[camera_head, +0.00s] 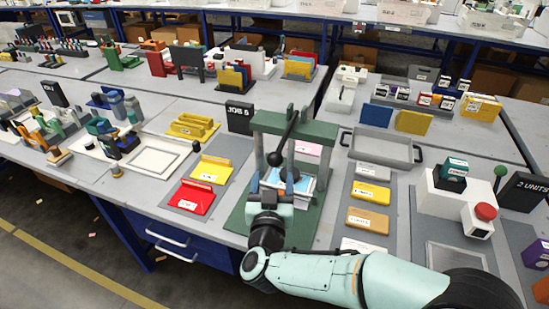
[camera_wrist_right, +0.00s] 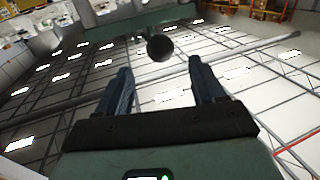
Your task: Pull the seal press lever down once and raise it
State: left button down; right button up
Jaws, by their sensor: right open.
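The seal press (camera_head: 318,132) has a green frame with two posts and a crossbar, on a green base. Its black lever (camera_head: 285,138) slants down from the crossbar toward me and ends in a black ball knob (camera_head: 274,159). My right gripper (camera_head: 270,178) is just below the knob, fingers pointing up at it. In the right wrist view the knob (camera_wrist_right: 160,47) appears between and slightly beyond the open fingertips (camera_wrist_right: 160,66), with a visible gap on both sides. The press's lower part is partly hidden by my right gripper. My left gripper is not in view.
Red (camera_head: 192,197) and yellow (camera_head: 211,170) trays lie left of the press. Labelled yellow blocks (camera_head: 370,193) and a grey tray (camera_head: 384,148) are to the right. A red button box (camera_head: 479,220) stands farther right. A black JOB 5 sign (camera_head: 239,117) stands behind left.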

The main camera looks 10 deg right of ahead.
aim_at(274, 164)
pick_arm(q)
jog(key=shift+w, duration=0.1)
pick_arm(e)
jog(key=x, duration=0.8)
jog(key=shift+f, duration=0.1)
